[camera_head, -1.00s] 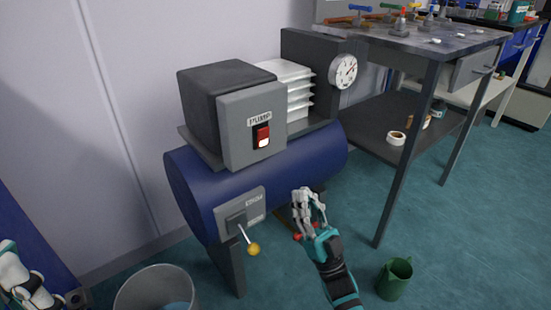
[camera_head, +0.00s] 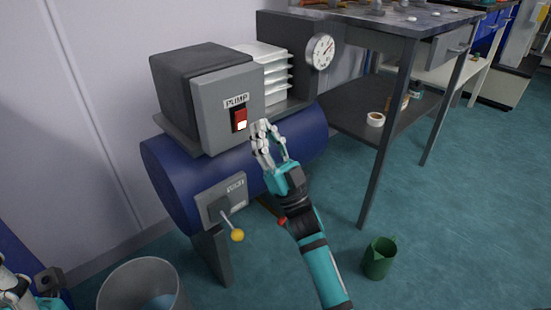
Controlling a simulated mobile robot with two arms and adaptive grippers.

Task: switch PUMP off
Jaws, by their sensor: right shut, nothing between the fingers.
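The PUMP switch (camera_head: 239,120) is a red rocker with a bright white lower part, on the grey front plate of the pump box (camera_head: 213,118), just under the PUMP label (camera_head: 236,101). My right gripper (camera_head: 259,130) is shut and empty. Its fingertips are just right of the switch in the picture, in front of the plate's right edge; I cannot tell whether they touch it. My left arm shows only in part at the lower left corner, and its fingers cannot be made out clearly.
The box sits on a blue tank (camera_head: 175,185) with a yellow-knobbed lever (camera_head: 237,235) below. A round gauge (camera_head: 321,51) stands behind right. A workbench (camera_head: 415,27) is at right. A grey bin (camera_head: 120,287) and green jug (camera_head: 379,259) stand on the floor.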

